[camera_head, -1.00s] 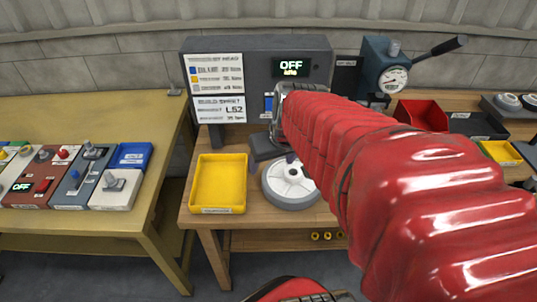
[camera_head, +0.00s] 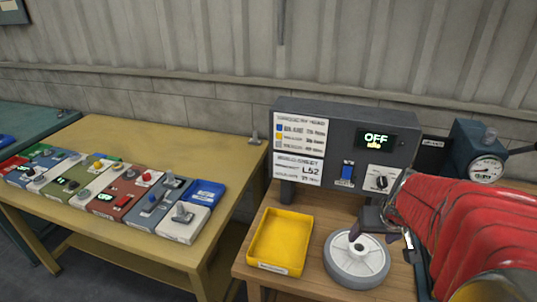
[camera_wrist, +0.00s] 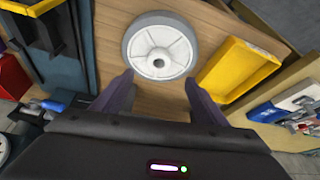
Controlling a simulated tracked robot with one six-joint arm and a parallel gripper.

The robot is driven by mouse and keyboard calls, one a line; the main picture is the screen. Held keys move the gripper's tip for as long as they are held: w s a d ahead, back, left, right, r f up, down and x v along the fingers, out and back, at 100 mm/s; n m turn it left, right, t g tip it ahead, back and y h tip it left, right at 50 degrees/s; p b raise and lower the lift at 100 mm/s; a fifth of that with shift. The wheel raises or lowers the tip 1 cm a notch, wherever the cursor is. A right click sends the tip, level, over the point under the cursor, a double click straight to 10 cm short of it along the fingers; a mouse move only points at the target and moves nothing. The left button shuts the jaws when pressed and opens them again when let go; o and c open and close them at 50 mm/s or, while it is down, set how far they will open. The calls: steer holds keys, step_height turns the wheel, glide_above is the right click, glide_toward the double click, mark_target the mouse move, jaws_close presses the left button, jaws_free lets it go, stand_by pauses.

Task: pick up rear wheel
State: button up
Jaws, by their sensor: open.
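A wheel with a light grey tyre and a white hub (camera_head: 357,262) lies flat on the wooden bench, right of the yellow tray. In the wrist view the wheel (camera_wrist: 159,48) lies just beyond my fingertips, roughly centred between them. I cannot tell from its look whether it is the rear one. My gripper (camera_head: 382,237) is above the wheel's right side in the head view, with one dark finger overlapping the wheel. In the wrist view my gripper (camera_wrist: 161,83) has its two fingers apart and nothing between them.
The yellow tray (camera_head: 281,242) is empty, left of the wheel. A grey control box reading OFF (camera_head: 345,140) stands behind. A blue gauge device (camera_head: 480,160) is at right. Several coloured modules lie on the yellow table (camera_head: 165,140) at left.

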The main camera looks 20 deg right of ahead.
glide_toward(361, 246)
steer(key=shift+a+f, duration=0.3)
steer(key=shift+f, duration=0.25)
steer(key=shift+a+f, duration=0.35)
steer(key=shift+f, duration=0.2)
steer(key=shift+x, duration=2.55)
steer(key=shift+w+d, duration=0.1)
steer(key=shift+d, duration=0.05)
jaws_close()
steer(key=shift+d+r, duration=0.1)
